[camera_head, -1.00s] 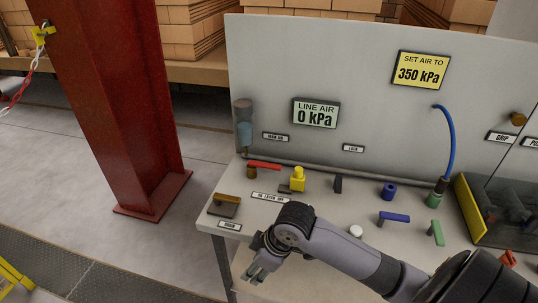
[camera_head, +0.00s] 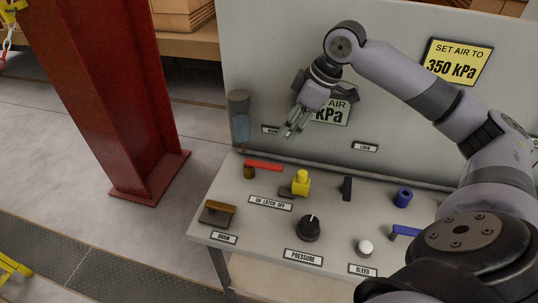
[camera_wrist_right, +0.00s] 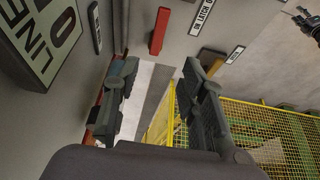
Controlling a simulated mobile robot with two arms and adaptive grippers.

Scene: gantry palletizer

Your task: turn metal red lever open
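The red lever (camera_head: 263,165) lies flat along the back left of the grey bench, on a brown round base (camera_head: 249,173). It also shows at the top of the right wrist view (camera_wrist_right: 159,31), beyond the fingertips. My right gripper (camera_head: 293,131) is raised in front of the back panel, above and slightly right of the lever, and apart from it. Its two fingers stand well apart with nothing between them in the right wrist view (camera_wrist_right: 160,68). A small dark jointed shape at that view's upper right may be my left gripper (camera_wrist_right: 304,20); its state is unclear.
The line air sign (camera_head: 335,112) is partly hidden by my right gripper. A red column (camera_head: 110,100) stands left of the bench.

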